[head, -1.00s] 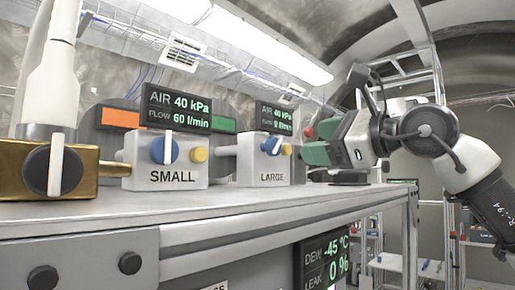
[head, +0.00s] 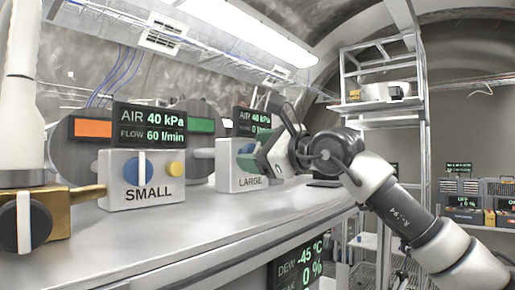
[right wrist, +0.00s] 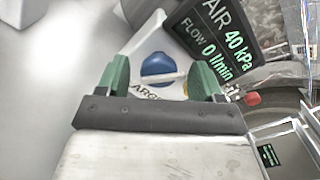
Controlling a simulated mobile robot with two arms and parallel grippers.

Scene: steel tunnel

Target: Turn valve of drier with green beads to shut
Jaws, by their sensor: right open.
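The box labelled LARGE (head: 229,170) stands on the bench, its blue knob largely hidden by my right gripper (head: 258,163). In the right wrist view the blue knob (right wrist: 157,66) with its white bar handle (right wrist: 160,79) lies between the open green fingers of this gripper (right wrist: 161,80). The bar is slanted to the label; contact cannot be told. The box labelled SMALL (head: 118,190) has a blue knob with an upright white handle (head: 142,168). Behind, a green window (head: 201,125) and an orange window (head: 93,128) show; single beads cannot be made out. My left gripper is out of view.
A brass valve with a black knob (head: 14,224) is at the near left. A display above SMALL (head: 150,124) reads 60 l/min; the LARGE one (right wrist: 212,36) reads 0. The bench top (head: 190,225) is clear in front. A metal rack (head: 425,150) stands behind my right arm.

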